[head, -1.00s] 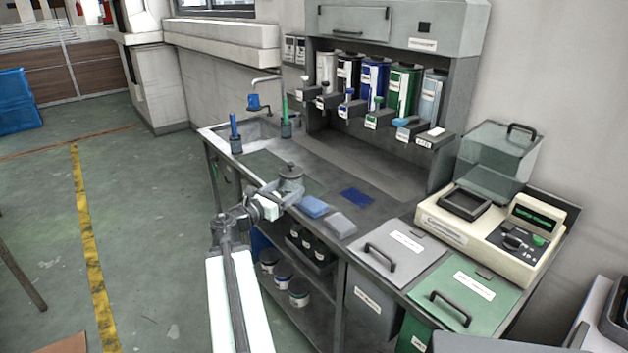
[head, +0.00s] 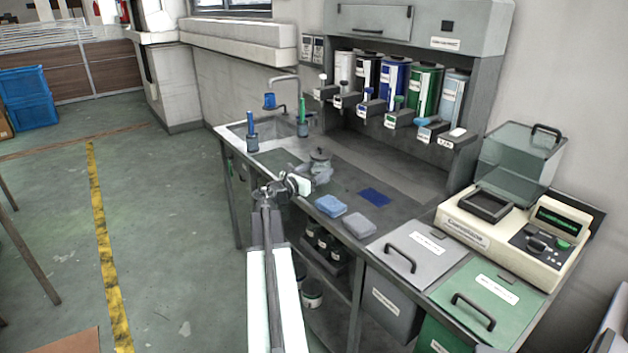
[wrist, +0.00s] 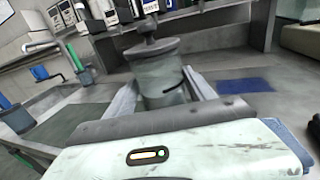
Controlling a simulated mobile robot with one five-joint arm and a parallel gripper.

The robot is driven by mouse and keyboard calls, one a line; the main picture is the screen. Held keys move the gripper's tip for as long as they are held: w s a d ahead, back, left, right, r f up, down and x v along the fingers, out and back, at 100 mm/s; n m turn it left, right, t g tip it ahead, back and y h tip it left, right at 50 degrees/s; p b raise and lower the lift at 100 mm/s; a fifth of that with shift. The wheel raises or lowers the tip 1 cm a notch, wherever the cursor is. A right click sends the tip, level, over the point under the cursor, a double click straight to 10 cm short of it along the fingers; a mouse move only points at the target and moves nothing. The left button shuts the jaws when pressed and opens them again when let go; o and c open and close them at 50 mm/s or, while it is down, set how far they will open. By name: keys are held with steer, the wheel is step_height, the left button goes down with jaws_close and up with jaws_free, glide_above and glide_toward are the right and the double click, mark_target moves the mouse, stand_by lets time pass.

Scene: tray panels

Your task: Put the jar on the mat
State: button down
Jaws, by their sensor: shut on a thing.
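The jar (head: 319,162) is grey with a knobbed lid and stands roughly upright between the fingers of my gripper (head: 314,180). In the wrist view the jar (wrist: 158,75) sits between both fingers, and my gripper is shut on it. I cannot tell whether its base touches the bench. A flat blue mat (head: 374,197) lies on the bench to the right of the jar; it also shows in the wrist view (wrist: 245,86). A dark green flat patch (head: 275,160) lies to the left of the jar.
A blue sponge (head: 330,206) and a grey sponge (head: 359,225) lie near the bench's front edge. Holders with a blue tool (head: 252,133) and a green tool (head: 302,120) stand at the left by the sink. Dispensers line the back.

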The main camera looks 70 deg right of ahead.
steer(key=f+b, duration=0.4)
steer(key=shift+s+d, duration=0.1)
steer(key=shift+s, duration=0.1)
steer(key=shift+w+r, duration=0.2)
steer(key=shift+r, duration=0.05)
steer(key=shift+f, duration=0.2)
steer(key=shift+c, duration=1.6)
jaws_free()
steer(key=shift+r, duration=0.1)
steer(key=shift+w+a+r+p, duration=0.15)
steer(key=shift+a+p, duration=0.15)
steer(key=shift+a, duration=0.15)
steer(key=v, duration=1.1)
steer(key=shift+a, duration=0.2)
